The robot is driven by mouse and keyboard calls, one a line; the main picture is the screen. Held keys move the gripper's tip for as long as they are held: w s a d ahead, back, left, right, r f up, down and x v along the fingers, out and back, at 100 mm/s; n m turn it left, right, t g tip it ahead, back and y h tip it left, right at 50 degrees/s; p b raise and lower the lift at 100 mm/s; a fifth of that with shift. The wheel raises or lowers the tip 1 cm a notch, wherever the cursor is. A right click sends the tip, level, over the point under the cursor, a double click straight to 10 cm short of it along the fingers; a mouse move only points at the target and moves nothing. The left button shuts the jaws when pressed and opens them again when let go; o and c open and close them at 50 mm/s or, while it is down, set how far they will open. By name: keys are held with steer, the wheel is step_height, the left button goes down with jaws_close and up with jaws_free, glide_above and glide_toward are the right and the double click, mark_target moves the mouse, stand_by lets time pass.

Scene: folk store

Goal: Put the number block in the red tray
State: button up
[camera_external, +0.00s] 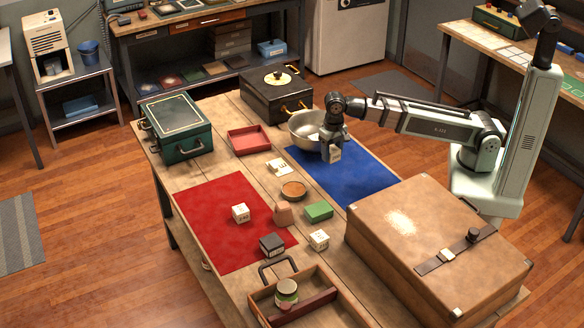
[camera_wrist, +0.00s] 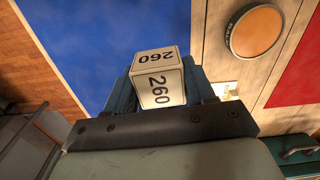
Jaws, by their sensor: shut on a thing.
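A white number block (camera_wrist: 160,88) marked "260" sits between the fingers of my gripper (camera_wrist: 158,80) in the wrist view, and the gripper is shut on it. In the external view my gripper (camera_external: 331,150) hangs over the far end of the blue mat, beside the metal bowl; the block cannot be made out clearly there. The red tray (camera_external: 249,139) lies on the table to the left of the gripper, between the green case and the black box. The tray looks empty. The tray is not clearly seen in the wrist view.
A metal bowl (camera_external: 303,129) and black box (camera_external: 277,94) stand near the gripper. A green case (camera_external: 176,128) stands left of the tray. Cubes, a green block (camera_external: 319,211) and a round tin (camera_external: 293,190) lie nearer. A large brown case (camera_external: 440,245) fills the right front.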

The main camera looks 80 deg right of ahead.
steer(key=w+d+r, duration=0.1)
steer(key=w+d, duration=0.1)
steer(key=w, duration=0.7)
steer(key=w+d+r, duration=0.1)
steer(key=w+d, duration=0.1)
steer(key=w, duration=0.8)
glide_toward(249, 143)
steer(key=shift+m, duration=0.4)
steer(key=shift+f, duration=3.15)
steer(key=shift+f, duration=0.1)
steer(key=o, duration=1)
step_height(249, 143, up, 12)
steer(key=shift+r, duration=0.15)
